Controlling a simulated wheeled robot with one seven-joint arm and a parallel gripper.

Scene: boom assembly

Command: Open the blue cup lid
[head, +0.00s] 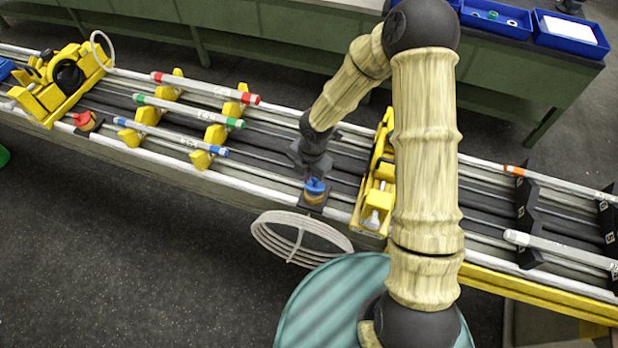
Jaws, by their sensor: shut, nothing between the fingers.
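The blue cup lid (315,185) sits on top of a small brownish cup (315,197) on a dark square base at the front edge of the rail bench, left of the yellow clamp. The lid appears to be on the cup; its far side is hard to make out. My gripper (314,172) is shut and empty, just above the lid at the end of my arm. It points down. I cannot tell whether its fingertips touch the lid.
A yellow clamp device (375,205) stands close on the right. A white coiled ring rack (300,238) hangs in front of the bench. Tubes with red, green and blue ends (180,138) lie on yellow holders at the left. A red cup (86,121) stands further left.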

